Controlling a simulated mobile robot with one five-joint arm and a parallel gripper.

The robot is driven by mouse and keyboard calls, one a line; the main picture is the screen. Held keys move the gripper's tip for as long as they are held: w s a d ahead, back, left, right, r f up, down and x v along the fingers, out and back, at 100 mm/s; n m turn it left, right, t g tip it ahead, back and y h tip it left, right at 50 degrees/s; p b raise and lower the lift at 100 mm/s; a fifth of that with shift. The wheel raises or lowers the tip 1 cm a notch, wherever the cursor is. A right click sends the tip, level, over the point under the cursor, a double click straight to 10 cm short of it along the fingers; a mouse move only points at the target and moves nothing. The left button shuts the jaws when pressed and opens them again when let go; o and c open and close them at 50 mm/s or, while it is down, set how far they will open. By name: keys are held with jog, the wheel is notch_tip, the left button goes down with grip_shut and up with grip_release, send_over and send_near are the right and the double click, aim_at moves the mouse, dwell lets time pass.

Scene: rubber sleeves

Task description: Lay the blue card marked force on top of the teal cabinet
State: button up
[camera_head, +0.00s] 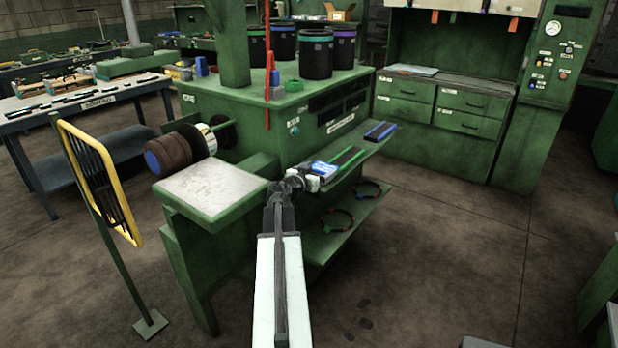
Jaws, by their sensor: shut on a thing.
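My gripper (312,180) is above the near end of the narrow green shelf, shut on a blue card (325,167) with white marking. The marking is too small to read. I cannot tell whether the card touches the shelf. No cabinet is clearly teal. A green drawer cabinet (445,104) stands at the back right, its grey top (470,84) bearing a flat light sheet at its left end. The large green machine body (215,97) stands behind my gripper.
The narrow shelf (357,158) holds green strips and a blue-and-black piece (380,131). Two rings lie on a lower shelf (345,226). Several dark canisters (316,54) and a red rod (268,90) stand on the machine. A yellow-framed stand (100,180) is left.

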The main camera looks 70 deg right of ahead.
jog(key=shift+w+d, duration=0.25)
jog(key=shift+d, duration=0.05)
jog(key=f+b, duration=0.3)
jog(key=shift+w+d+f, duration=0.1)
jog(key=shift+d+f, duration=0.1)
jog(key=shift+f, duration=0.05)
jog(key=shift+a+f+b, duration=0.1)
jog(key=shift+f+b, duration=0.1)
jog(key=shift+b, duration=0.35)
jog(key=c, duration=0.3)
jog(key=shift+w+r, duration=0.1)
jog(key=shift+r, duration=0.05)
jog(key=c, duration=0.4)
jog(key=shift+w, duration=0.1)
jog(key=o, duration=2)
jog(key=shift+w, duration=0.1)
jog(key=shift+c, duration=0.2)
jog(key=p+v, duration=0.2)
jog(key=v, duration=1)
